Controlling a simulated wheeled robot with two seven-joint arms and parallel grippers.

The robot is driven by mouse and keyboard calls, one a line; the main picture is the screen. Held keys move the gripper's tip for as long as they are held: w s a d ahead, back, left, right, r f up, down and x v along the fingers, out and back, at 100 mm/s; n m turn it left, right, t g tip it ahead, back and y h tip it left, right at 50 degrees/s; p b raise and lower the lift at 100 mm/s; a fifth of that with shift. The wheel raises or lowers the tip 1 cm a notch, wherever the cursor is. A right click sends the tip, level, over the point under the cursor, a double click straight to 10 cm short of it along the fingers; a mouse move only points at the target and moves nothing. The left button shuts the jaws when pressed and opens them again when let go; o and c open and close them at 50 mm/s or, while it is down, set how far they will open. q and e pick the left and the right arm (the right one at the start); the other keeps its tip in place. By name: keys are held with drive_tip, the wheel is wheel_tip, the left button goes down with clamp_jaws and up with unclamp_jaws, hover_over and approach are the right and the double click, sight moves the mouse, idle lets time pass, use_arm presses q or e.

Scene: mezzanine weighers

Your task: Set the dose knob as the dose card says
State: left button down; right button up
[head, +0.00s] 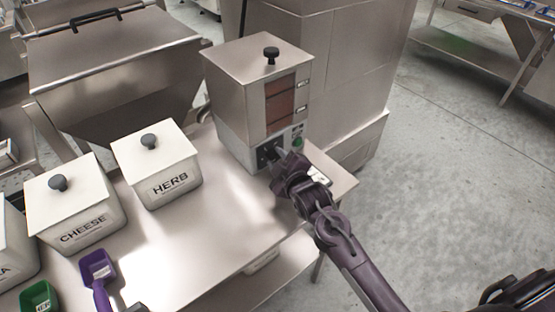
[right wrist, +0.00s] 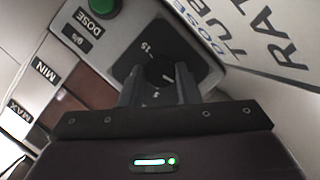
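The steel dosing machine (head: 235,85) stands at the bench's far right corner, with a dark control panel low on its front. My right gripper (head: 276,157) is at that panel. In the right wrist view the black dose knob (right wrist: 163,70), with a pale pointer mark, lies between the two fingers of my right gripper (right wrist: 160,88). The fingers flank it closely and appear closed on its sides. Most of the scale is hidden; a "15" shows above left. A white card (right wrist: 272,38) shows partly, with "DOSE", "TUBE" and "RAT"; no setting is readable.
A green button (right wrist: 103,5) sits beside the "DOSE" label. Lidded HERB (head: 160,170) and CHEESE (head: 75,205) bins stand left on the steel bench (head: 215,240). A purple scoop (head: 98,268) and a green scoop (head: 40,298) lie at front left. The bench middle is clear.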

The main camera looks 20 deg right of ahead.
drive_tip(key=shift+c, duration=0.8)
drive_tip(key=shift+r+p, duration=0.15)
drive_tip(key=shift+p, duration=0.4)
drive_tip(key=m+y+p, duration=0.1)
drive_tip(key=m+p, duration=0.1)
drive_tip(key=p, duration=0.1)
drive_tip(key=m+g+y+p, duration=0.1)
drive_tip(key=m+p, duration=0.1)
drive_tip(key=p, duration=0.1)
drive_tip(key=shift+d+r+m+g, duration=0.2)
drive_tip(key=shift+m+g, duration=0.1)
drive_tip(key=shift+w+d+f+m+y+p, duration=0.1)
drive_tip(key=shift+m+y+p, duration=0.7)
drive_tip(key=shift+m+p, duration=0.4)
drive_tip(key=shift+d+f+m+g+y+p, duration=0.15)
drive_tip(key=shift+m+g+y+p, duration=0.25)
drive_tip(key=shift+m+y+p, duration=0.7)
drive_tip(key=shift+m+b, duration=0.35)
drive_tip(key=shift+m, duration=0.05)
drive_tip(key=o, duration=1)
drive_tip(key=shift+c, duration=0.2)
